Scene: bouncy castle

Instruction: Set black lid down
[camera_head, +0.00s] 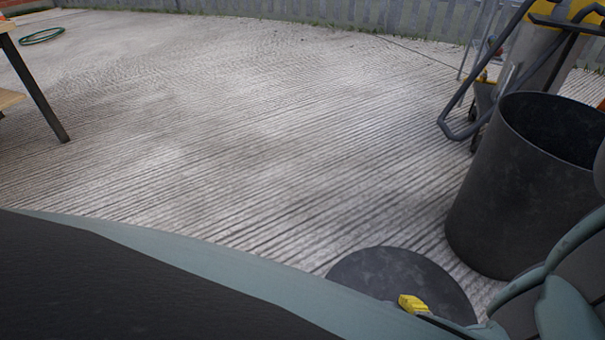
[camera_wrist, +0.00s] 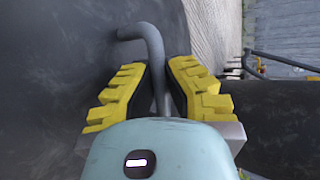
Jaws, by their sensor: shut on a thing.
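The black lid (camera_head: 385,272) is a round dark disc low in the head view, left of the black bin (camera_head: 520,200). My gripper (camera_head: 412,303) shows as a yellow fingertip in front of the lid; my own body hides the rest. In the wrist view, the yellow fingers of my gripper (camera_wrist: 160,92) are closed on both sides of a grey curved bar (camera_wrist: 153,45), the lid's handle. The lid's dark face (camera_wrist: 60,70) fills the left side there. I cannot tell whether the lid touches the ground.
The open bin stands upright at the right, close to the lid. A grey metal frame with yellow parts (camera_head: 545,50) stands behind it. A table leg (camera_head: 42,95) and a green hose (camera_head: 42,36) are far left. The ridged concrete between is clear.

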